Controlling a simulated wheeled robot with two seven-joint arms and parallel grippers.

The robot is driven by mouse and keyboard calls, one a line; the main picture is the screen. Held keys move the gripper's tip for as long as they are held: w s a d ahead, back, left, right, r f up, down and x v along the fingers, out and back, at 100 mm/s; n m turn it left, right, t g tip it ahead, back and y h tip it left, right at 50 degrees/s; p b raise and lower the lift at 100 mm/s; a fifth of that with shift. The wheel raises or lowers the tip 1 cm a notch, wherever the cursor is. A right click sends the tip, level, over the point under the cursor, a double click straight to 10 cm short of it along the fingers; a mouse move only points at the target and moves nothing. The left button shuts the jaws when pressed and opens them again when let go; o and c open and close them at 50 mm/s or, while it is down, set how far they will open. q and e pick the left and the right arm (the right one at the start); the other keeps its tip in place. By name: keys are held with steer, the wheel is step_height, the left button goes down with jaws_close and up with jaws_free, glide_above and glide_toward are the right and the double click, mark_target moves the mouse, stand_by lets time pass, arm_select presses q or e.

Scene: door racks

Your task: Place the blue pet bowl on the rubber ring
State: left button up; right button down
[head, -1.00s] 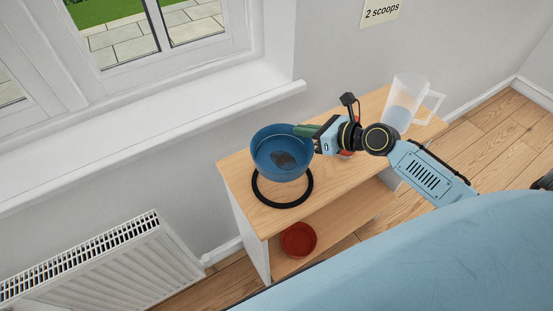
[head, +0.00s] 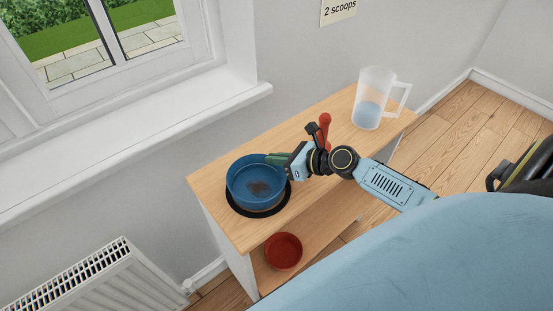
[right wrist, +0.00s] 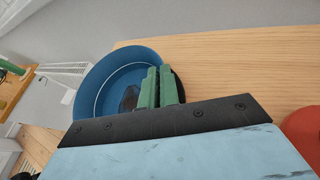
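The blue pet bowl (head: 250,192) is upright at the left end of the wooden shelf unit, with dark contents in its bottom. The black rubber ring (head: 262,213) shows as a dark rim under the bowl's front and right side; the rest is hidden. I cannot tell whether the bowl touches it. My right gripper (head: 278,159) has its green fingers at the bowl's back right rim. In the right wrist view the fingers (right wrist: 158,88) are close together over the rim of the bowl (right wrist: 95,85), shut on its wall. My left gripper is not in view.
A clear jug (head: 373,100) stands at the right end of the top (head: 222,182). A red scoop-like object (head: 325,120) is behind my right gripper. A red bowl (head: 283,251) sits on the lower shelf. The windowsill (head: 150,135) and radiator (head: 85,285) are left.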

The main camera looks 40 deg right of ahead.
steer(key=c, duration=2.1)
jaws_free()
steer(key=shift+f, duration=0.1)
steer(key=o, duration=0.5)
steer(key=shift+c, duration=0.2)
steer(key=shift+r, duration=0.2)
steer(key=v, duration=1.2)
steer(key=shift+p, duration=0.3)
